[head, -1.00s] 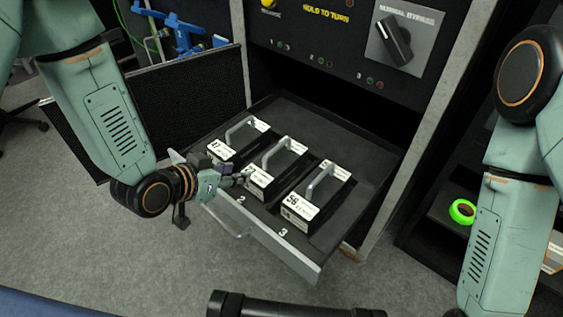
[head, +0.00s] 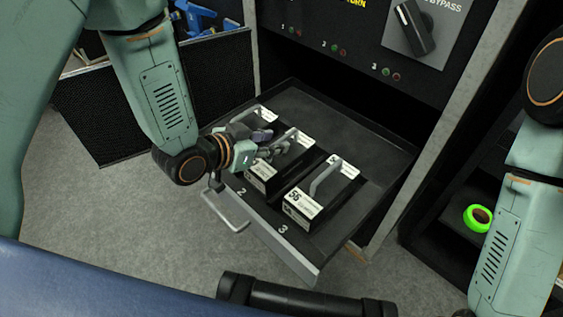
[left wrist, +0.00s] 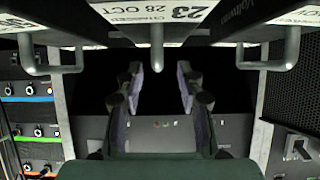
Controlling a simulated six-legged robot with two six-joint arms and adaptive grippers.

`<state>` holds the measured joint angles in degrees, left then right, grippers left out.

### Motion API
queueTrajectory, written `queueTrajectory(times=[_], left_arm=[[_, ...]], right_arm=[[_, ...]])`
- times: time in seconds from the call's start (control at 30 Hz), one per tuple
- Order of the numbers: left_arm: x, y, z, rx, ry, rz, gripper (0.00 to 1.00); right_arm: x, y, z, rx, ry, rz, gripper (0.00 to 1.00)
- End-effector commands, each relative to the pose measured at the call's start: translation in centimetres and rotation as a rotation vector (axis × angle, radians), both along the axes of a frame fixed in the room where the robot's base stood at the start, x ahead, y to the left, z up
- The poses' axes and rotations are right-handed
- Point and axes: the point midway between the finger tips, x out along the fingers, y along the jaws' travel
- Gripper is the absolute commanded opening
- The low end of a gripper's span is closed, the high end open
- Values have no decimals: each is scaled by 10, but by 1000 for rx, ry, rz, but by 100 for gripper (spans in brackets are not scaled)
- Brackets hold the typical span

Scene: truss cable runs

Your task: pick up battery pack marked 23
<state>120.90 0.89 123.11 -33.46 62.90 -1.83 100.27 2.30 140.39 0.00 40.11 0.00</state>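The battery pack marked 23 (left wrist: 172,12) shows its white label and grey handle at the top of the left wrist view. It appears to be the middle pack (head: 262,178) in the pulled-out drawer in the head view, where my gripper partly covers it. My left gripper (head: 272,143) is at this pack's handle. In the left wrist view my left gripper (left wrist: 160,78) is open, with its two fingers apart and the handle's bar appearing between them. Contact cannot be told. My right gripper is out of view; only its arm shows at the right.
The drawer (head: 280,245) has a front handle and slot numbers. A pack marked 56 (head: 302,207) sits right of the middle one, and another pack (head: 262,115) sits left. A switch panel (head: 410,35) rises behind. A green roll (head: 477,217) lies on a shelf at right.

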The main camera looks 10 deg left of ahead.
Motion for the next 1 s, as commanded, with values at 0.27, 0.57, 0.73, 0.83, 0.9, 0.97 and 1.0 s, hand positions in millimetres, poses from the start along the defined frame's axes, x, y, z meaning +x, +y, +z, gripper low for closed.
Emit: queueTrajectory(times=[0.27, 0.57, 0.73, 0.83, 0.9, 0.97, 1.0], left_arm=[[23, -18, -17, 1, -1, -1, 38], [26, -19, -16, -1, -1, 1, 34], [26, -19, -16, 0, 0, 1, 20], [26, -19, -16, 0, 0, 1, 11], [26, -19, -16, 0, 0, 0, 5], [26, -19, -16, 0, 0, 1, 0], [26, -19, -16, 0, 0, 1, 0]], right_arm=[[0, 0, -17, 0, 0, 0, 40], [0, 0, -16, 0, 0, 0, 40], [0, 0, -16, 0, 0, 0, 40], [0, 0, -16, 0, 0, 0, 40], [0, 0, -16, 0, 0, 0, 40], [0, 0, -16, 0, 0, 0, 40], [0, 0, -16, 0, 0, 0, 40]])
